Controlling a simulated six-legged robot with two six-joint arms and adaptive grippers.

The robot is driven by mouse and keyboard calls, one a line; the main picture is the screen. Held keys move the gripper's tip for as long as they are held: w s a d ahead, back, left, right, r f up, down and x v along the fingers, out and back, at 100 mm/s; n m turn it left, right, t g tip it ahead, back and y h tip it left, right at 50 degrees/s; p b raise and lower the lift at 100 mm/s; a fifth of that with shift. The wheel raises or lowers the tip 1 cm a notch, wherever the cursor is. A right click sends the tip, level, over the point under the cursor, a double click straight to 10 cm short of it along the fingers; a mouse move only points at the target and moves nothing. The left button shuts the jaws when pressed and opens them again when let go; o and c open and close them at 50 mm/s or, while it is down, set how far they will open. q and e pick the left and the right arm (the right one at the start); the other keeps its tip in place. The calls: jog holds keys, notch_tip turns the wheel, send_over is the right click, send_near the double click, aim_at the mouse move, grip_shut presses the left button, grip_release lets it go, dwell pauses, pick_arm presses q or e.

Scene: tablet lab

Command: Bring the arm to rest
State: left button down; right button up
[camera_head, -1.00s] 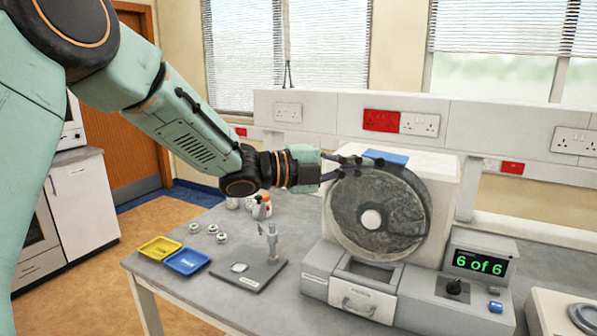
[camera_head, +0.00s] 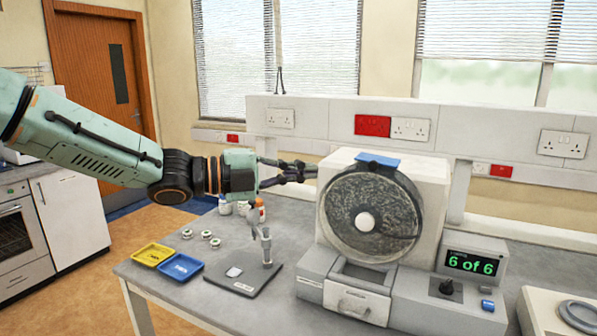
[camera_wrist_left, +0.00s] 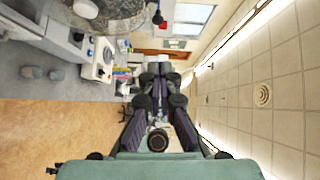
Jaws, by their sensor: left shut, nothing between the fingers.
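My left arm comes in from the left, and its left gripper (camera_head: 306,171) is shut and empty. It hangs in the air above the bench, just left of the round drum (camera_head: 345,213) of the white tester. In the left wrist view the two dark fingers (camera_wrist_left: 153,76) meet at their tips with nothing between them. My right gripper is not in view.
The tester's base has a front tray (camera_head: 357,300) and a display (camera_head: 471,264) reading "6 of 6". A small stand (camera_head: 245,277), a yellow tray (camera_head: 153,254), a blue tray (camera_head: 182,267) and several small bottles are on the bench (camera_head: 225,309). Open floor lies left.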

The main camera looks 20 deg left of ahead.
pick_arm(q)
jog(key=s+f+n+g+y+b, duration=0.1)
jog(key=s+f+n+y+b, duration=0.15)
jog(key=f+n, duration=0.75)
jog(key=s+d+f+n+y+b, duration=0.15)
jog(key=f+n+y, duration=0.4)
jog(key=f, duration=0.75)
jog(key=s+f+n+g+y+b, duration=0.1)
jog(key=s+f+n+b, duration=0.2)
jog(key=f+n, duration=0.8)
jog(key=s+f+g+y+b, duration=0.4)
jog(key=s+f+g+b, duration=0.4)
jog(key=s+f, duration=2.1)
jog(key=shift+s+a+n+g, duration=0.45)
jog(key=shift+s+g, duration=0.35)
jog(key=shift+s, duration=0.25)
